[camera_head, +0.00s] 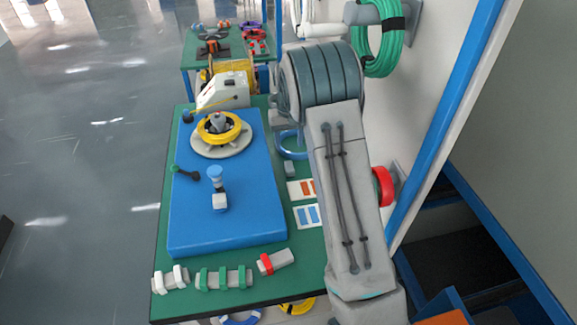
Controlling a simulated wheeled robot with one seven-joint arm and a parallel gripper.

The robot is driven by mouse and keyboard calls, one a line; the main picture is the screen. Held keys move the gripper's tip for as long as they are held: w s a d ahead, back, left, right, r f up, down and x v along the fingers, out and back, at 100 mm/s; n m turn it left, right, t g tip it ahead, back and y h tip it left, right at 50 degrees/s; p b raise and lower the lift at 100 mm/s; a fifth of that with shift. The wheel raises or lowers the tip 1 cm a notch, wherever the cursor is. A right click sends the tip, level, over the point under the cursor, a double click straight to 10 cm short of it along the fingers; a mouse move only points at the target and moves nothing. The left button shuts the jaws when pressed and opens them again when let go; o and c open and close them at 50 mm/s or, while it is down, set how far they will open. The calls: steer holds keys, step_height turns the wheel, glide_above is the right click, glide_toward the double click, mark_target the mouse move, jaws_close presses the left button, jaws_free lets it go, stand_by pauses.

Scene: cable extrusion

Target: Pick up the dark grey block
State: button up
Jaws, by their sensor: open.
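A small grey block (289,169) lies on the green table top, just right of the blue board (228,225) and above the printed cards. It is the nearest match I see to a dark grey block, but its shade is hard to judge at this size. My arm rises along the right side of the view and covers part of the table's right side. My gripper is not visible, so its place relative to the block cannot be told.
Grey pieces with white (170,279), green (222,278) and red (275,262) clips lie along the front edge. A yellow ring (219,128) sits on a disc on the board. A blue-topped post (216,175) stands mid-board. A green cable coil (385,45) hangs on the wall.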

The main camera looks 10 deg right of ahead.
glide_above(289, 165)
steer(key=f, duration=0.5)
steer(key=shift+w+f, duration=0.1)
steer(key=shift+w, duration=0.1)
steer(key=shift+s+f+p, duration=0.15)
steer(key=shift+f+p, duration=0.2)
steer(key=shift+f, duration=1)
steer(key=shift+s+f+p, duration=0.1)
steer(key=shift+f+p, duration=0.2)
steer(key=shift+f, duration=1)
steer(key=c, duration=1.1)
